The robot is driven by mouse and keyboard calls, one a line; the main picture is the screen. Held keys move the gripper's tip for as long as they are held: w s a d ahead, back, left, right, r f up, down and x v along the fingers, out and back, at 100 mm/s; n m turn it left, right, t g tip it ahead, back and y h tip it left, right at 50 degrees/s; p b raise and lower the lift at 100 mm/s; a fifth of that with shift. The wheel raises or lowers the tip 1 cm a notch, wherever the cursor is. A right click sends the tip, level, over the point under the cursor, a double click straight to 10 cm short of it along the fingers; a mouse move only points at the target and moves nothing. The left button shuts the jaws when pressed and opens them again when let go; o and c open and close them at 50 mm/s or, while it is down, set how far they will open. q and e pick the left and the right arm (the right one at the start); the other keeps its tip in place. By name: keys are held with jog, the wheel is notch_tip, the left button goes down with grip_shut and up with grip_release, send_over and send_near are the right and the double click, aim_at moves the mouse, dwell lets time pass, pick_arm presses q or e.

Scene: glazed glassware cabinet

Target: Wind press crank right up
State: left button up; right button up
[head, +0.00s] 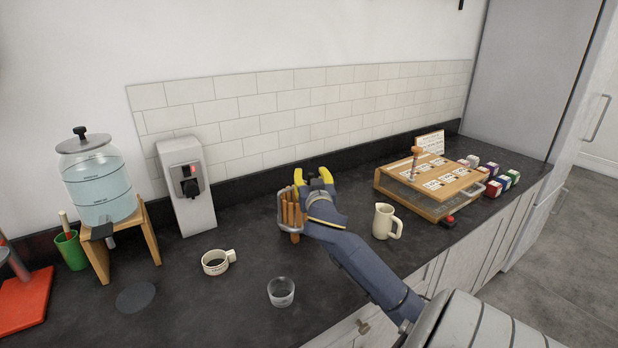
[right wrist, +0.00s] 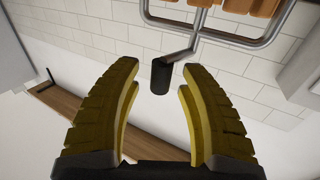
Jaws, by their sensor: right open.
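My right gripper (head: 312,172) is open, its yellow fingers pointing toward the tiled wall in the head view. In the right wrist view my right gripper (right wrist: 160,80) has its two fingers spread, with a gap between the tips. A short black handle (right wrist: 160,76) on a bent metal rod shows in that gap; it looks like a crank grip, and I see no finger contact. The rod lies by a metal tube frame (right wrist: 225,37) with orange-brown wooden pieces. A similar frame with wooden bars (head: 291,212) shows beside my right wrist in the head view. My left gripper is out of view.
A cream jug (head: 384,221) stands right of my arm, near a wooden case (head: 430,205). A clear glass (head: 281,292) and a white cup (head: 215,263) stand at the front left. A dispenser (head: 187,210) and a water jar (head: 98,190) stand at the back left.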

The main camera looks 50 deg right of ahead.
grip_shut()
dwell(0.3)
jog(key=shift+d, duration=0.1)
